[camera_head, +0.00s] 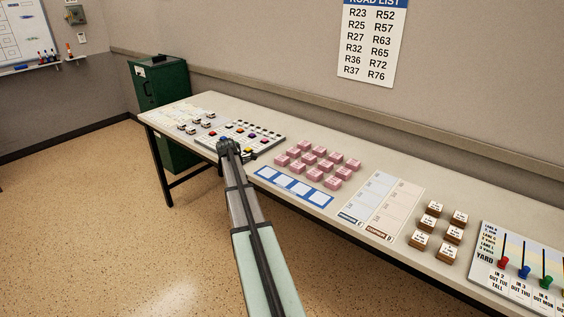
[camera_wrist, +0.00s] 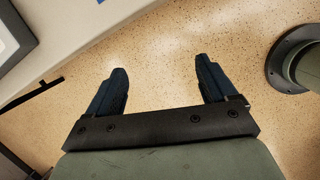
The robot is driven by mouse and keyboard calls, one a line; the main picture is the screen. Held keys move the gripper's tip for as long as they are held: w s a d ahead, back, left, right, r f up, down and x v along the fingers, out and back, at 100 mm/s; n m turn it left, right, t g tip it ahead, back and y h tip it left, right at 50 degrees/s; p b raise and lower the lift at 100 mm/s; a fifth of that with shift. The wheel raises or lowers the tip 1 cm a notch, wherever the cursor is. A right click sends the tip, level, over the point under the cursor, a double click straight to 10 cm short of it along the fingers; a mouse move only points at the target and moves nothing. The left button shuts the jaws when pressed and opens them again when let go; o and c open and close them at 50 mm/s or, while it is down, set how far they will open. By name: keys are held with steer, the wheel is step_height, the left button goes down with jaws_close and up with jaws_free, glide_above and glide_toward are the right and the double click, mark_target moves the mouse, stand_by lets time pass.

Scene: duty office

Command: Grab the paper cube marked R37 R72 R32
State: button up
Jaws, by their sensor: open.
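Several pink paper cubes (camera_head: 311,158) stand in a loose group of rows on the table, in the middle of the head view. Marks on their tops are too small to read, so I cannot tell which is R37 R72 R32. My gripper (camera_head: 229,146) is at the table's front edge, left of the pink cubes and apart from them. In the wrist view my gripper (camera_wrist: 163,86) is open and empty, its two dark fingers wide apart above the speckled floor. No pink cube shows in the wrist view.
The long table (camera_head: 413,269) carries a blue-and-white strip (camera_head: 294,186) before the cubes, a control board (camera_head: 262,130) to their left, a sectioned sheet (camera_head: 382,204) and brown-sided white-topped blocks (camera_head: 448,225) to their right. A green cabinet (camera_head: 160,84) stands behind the table's left end.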

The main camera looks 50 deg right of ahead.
steer(key=s+d+r+n+h, duration=0.1)
steer(key=d+r+n, duration=0.1)
steer(key=d+r, duration=0.65)
steer(key=s+d+r+n, duration=0.2)
steer(key=d+r, duration=0.6)
steer(key=d, duration=0.1)
glide_above(282, 158)
steer(key=a, duration=0.2)
steer(key=shift+h, duration=0.3)
steer(key=f, duration=0.8)
steer(key=shift+w+a, duration=0.2)
steer(key=shift+w, duration=0.1)
steer(key=shift+x, duration=2.65)
steer(key=shift+s, duration=0.25)
